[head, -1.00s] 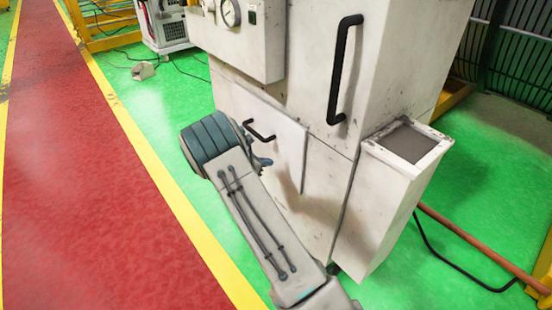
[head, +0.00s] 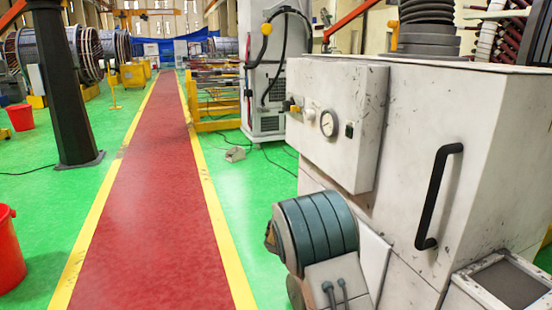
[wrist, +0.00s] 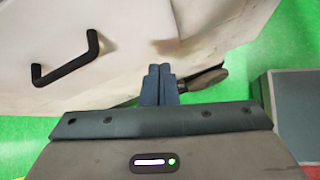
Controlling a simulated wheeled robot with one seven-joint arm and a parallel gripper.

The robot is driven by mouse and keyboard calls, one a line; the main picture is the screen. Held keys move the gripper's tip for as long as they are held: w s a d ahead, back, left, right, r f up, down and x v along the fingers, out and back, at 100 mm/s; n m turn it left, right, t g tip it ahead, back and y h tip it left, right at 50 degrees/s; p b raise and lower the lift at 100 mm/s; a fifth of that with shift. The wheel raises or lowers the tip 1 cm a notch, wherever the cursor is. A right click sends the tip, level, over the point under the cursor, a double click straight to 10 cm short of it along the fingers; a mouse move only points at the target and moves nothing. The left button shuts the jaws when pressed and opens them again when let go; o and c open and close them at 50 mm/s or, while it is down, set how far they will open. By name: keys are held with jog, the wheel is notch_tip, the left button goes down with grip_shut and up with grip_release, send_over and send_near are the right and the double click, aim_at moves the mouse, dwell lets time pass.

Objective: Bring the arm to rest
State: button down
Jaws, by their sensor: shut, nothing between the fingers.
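My gripper (wrist: 159,84) shows in the wrist view with its two dark fingers together and nothing between them. It is in front of the lower part of a white machine cabinet (wrist: 195,30). A black handle (wrist: 68,62) on the cabinet is left of the fingers, apart from them. A dark rounded thing (wrist: 208,78) shows just right of the fingers; I cannot tell what it is. In the head view my arm is folded low in front of the cabinet (head: 440,110), and the fingers are hidden there.
A red walkway (head: 150,210) with yellow edges runs left of the cabinet and is clear. A dark column (head: 65,90) and a red bucket (head: 10,255) stand on the green floor at the left.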

jog(key=s+d+r+m+g+y+p, duration=0.1)
jog(key=s+r+m+y, duration=0.2)
jog(key=s+r+m, duration=0.4)
jog(key=s+d+r+m+y+p, duration=0.1)
jog(key=s+r+m+y+p, duration=0.1)
jog(key=s+r, duration=0.45)
jog(key=s+a+r+m+y+p, duration=0.1)
jog(key=s+m, duration=0.3)
jog(key=s, duration=0.5)
jog(key=s+a+r+m+t+y+p, duration=0.1)
jog(key=s+a+r+m+y, duration=0.2)
jog(key=s, duration=0.6)
jog(key=shift+a+r+m+y, duration=0.15)
jog(key=shift+r+m+y, duration=0.15)
jog(key=shift+m, duration=0.7)
